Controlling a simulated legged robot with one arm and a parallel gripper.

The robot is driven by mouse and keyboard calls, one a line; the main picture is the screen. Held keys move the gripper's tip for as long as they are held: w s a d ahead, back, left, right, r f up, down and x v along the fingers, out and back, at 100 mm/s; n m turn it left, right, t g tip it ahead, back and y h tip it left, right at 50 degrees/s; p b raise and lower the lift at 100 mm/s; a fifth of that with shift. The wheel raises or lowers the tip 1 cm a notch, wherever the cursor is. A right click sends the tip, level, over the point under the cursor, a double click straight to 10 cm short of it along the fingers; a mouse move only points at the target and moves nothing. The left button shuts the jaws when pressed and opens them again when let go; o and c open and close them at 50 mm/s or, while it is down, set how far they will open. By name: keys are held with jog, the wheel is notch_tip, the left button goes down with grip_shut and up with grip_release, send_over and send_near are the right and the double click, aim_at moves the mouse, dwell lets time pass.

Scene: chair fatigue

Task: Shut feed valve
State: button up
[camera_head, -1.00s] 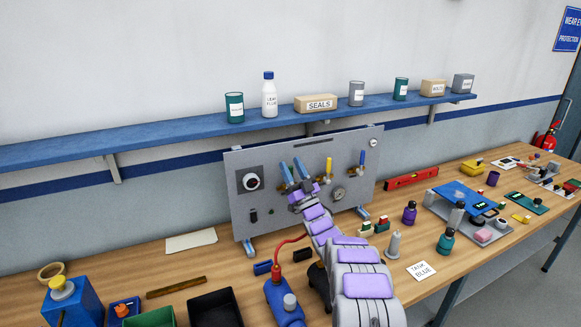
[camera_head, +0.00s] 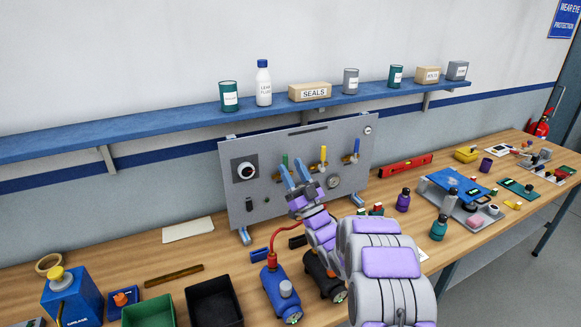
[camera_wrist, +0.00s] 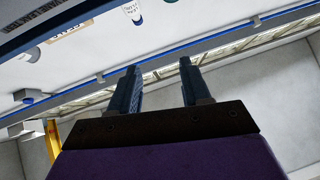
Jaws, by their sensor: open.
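A grey upright panel (camera_head: 240,208) stands at the back of the bench. It carries a row of valves with a green handle (camera_head: 285,160), a yellow handle (camera_head: 323,155) and a blue handle (camera_head: 357,147). The handles point upward. I cannot read which one is the feed valve. My gripper (camera_head: 292,166) is open in front of the panel, its blue fingers beside the green handle and partly covering that valve. In the wrist view my gripper (camera_wrist: 158,67) has nothing visible between its fingers. A yellow bar (camera_wrist: 52,140) shows at lower left there; I cannot tell its depth.
The panel also has a round dial (camera_head: 244,171) and a gauge (camera_head: 333,182). A blue shelf (camera_head: 170,125) with containers runs above. Bins, including a green one (camera_head: 148,312), bottles and a red level (camera_head: 406,165) crowd the bench. My arm hides part of the bench.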

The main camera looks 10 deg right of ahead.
jog(key=shift+s, duration=0.85)
jog(key=shift+w, duration=0.1)
